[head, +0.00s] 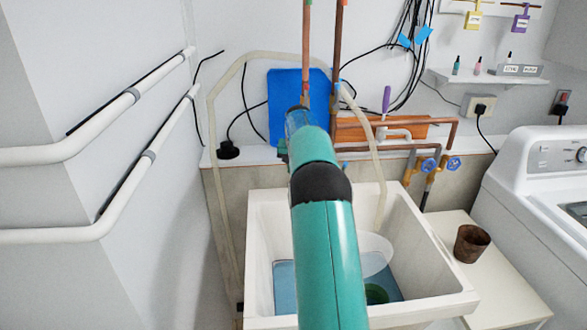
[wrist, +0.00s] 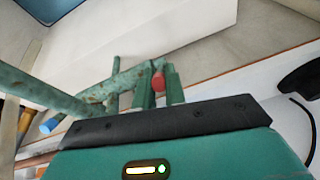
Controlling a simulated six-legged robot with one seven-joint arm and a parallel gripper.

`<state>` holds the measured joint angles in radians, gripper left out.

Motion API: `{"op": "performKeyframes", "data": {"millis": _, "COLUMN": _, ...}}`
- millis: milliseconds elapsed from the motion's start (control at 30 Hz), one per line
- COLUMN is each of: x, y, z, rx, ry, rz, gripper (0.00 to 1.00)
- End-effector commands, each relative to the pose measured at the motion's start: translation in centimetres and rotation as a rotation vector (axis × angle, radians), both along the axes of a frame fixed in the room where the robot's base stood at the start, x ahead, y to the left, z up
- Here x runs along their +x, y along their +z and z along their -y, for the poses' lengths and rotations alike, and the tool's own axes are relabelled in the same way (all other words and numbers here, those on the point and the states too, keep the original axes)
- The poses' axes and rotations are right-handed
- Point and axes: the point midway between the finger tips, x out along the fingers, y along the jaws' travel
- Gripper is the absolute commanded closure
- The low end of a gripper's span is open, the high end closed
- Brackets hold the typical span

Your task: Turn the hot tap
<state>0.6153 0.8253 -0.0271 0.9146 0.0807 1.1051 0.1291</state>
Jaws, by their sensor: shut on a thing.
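The hot tap's red handle (wrist: 158,81) shows in the wrist view, at the end of a worn green tap body (wrist: 95,95). My gripper (wrist: 160,87) has one finger on each side of the red handle and is shut on it. A blue tap end (wrist: 50,123) is farther left on the same fitting, clear of my fingers. In the head view my green arm reaches over the sink to the back wall and hides the hot tap and my fingertips.
The white sink (head: 455,301) is under my arm, with a clear bowl (head: 374,254) inside. Copper pipes and two blue-wheeled valves (head: 429,164) are to the right. A brown pot (head: 471,243) and a washing machine (head: 520,190) stand right. White wall pipes (head: 75,146) run left.

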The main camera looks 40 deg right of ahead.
Motion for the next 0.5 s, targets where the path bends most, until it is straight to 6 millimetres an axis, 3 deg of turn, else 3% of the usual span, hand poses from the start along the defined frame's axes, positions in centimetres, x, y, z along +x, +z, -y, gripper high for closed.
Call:
{"op": "performKeyframes", "data": {"millis": 467, "x": 0.03, "y": 0.03, "z": -0.09, "rx": 0.006, "ry": 0.001, "rz": -0.006, "gripper": 1.0}}
{"op": "performKeyframes", "data": {"millis": 500, "x": 0.03, "y": 0.02, "z": -0.09, "rx": 0.006, "ry": 0.001, "rz": -0.006, "gripper": 0.8}}
